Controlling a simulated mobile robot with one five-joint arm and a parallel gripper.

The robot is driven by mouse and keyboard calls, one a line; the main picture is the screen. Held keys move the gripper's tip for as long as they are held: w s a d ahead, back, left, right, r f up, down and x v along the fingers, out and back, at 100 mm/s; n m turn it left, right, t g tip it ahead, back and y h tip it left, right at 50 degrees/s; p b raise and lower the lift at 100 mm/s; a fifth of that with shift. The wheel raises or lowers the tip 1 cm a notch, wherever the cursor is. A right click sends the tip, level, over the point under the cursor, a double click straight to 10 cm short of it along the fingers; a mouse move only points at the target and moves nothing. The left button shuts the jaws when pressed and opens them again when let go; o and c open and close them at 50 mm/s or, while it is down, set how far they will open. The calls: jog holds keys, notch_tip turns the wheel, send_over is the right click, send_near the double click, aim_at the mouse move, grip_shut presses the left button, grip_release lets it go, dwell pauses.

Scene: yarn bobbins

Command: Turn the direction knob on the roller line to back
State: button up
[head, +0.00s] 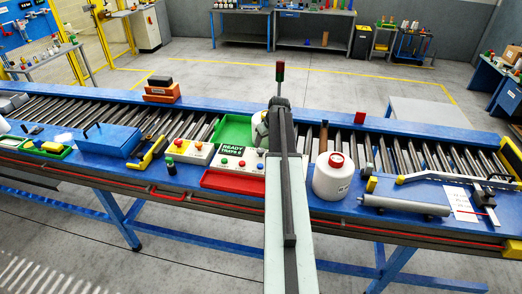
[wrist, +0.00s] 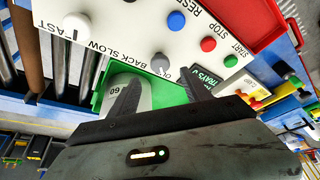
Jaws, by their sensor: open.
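The control panel (wrist: 130,28) is white and fills the upper part of the wrist view, with its lettering upside down. The grey direction knob (wrist: 160,63) sits near the panel's edge, beside the word BACK; the label on its other side is partly hidden. I cannot tell which way the knob points. My gripper (wrist: 160,76) is open, with its two dark fingers either side of the knob in the picture; contact cannot be told. In the head view the panel (head: 230,164) is partly covered by my arm.
A white speed knob (wrist: 77,25) stands between FAST and SLOW. Blue (wrist: 176,20), red (wrist: 208,44) and green (wrist: 230,60) buttons are close by. A white cylinder marked 60 (wrist: 120,92) is by the left finger. A white container (head: 332,182) stands right of my arm.

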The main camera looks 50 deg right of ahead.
aim_at(260, 150)
jog(key=b+x, duration=0.6)
jog(key=x, duration=0.1)
jog(key=shift+f, duration=0.15)
grip_shut()
